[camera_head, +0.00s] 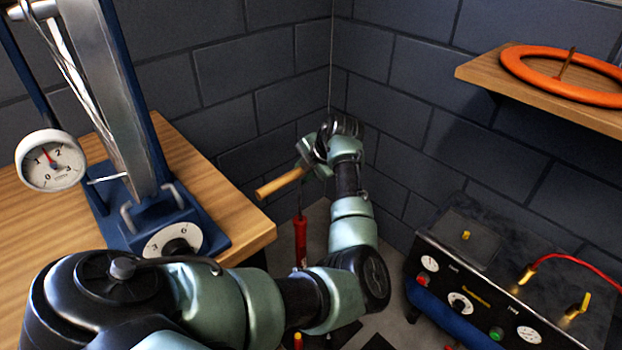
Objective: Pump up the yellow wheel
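A floor pump with a red barrel (301,243) stands on the floor past the bench's right end. Its wooden handle (281,184) is up above the barrel on a thin rod and slants in the picture. My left gripper (310,158) is at the right end of this handle. My own wrist partly hides the fingers, so I cannot tell whether they are closed on it. My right gripper is out of view. A round gauge (50,160) with a red needle hangs at the left, its needle near 1 to 2. I see no yellow wheel.
A wooden bench (225,217) carries a blue stand (150,218) with a dial and a tall metal part. A black machine (470,262) with knobs and a red hose stands at right. A wall shelf (480,70) holds an orange ring (520,72). Grey walls meet behind the pump.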

